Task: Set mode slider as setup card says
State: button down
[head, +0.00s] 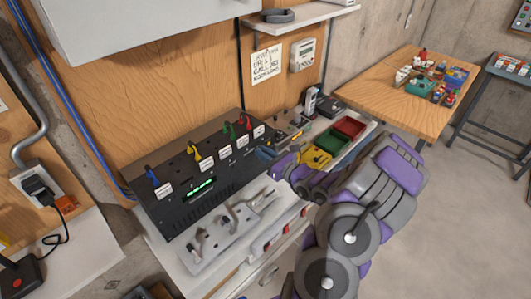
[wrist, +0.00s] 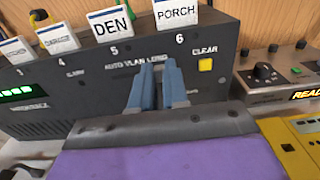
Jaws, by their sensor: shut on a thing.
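The black panel (head: 185,185) stands on the bench with a row of labelled switches and a lit green display. In the wrist view its front (wrist: 75,95) carries mode lettering, apparently beginning with AUTO, beside a yellow CLEAR button (wrist: 205,64). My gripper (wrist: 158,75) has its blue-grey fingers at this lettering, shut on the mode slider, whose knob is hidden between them. Its position cannot be read. In the head view my gripper (head: 270,153) is at the panel's right end. The setup card (head: 267,64) hangs on the wooden wall; its handwriting is not clearly readable.
Right of the panel is a grey unit with a knob (wrist: 264,72) and an amber display. Red (head: 349,126) and green (head: 328,141) bins stand beyond my arm. A grey bracket-like tray (head: 232,232) lies in front of the panel. The floor at right is clear.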

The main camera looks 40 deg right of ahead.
jog(key=shift+r, duration=0.2)
jog(key=c, duration=1.5)
grip_release()
jog(key=shift+d, duration=0.15)
jog(key=shift+c, duration=0.2)
jog(key=o, duration=0.4)
jog(key=shift+d+f, duration=0.2)
jog(key=shift+d, duration=0.2)
jog(key=s, duration=0.5)
jog(key=s+p, duration=0.1)
jog(key=s, duration=0.5)
jog(key=s+d, duration=0.1)
jog(key=s, duration=0.5)
jog(key=shift+s+p, duration=0.15)
jog(key=shift+p, duration=0.25)
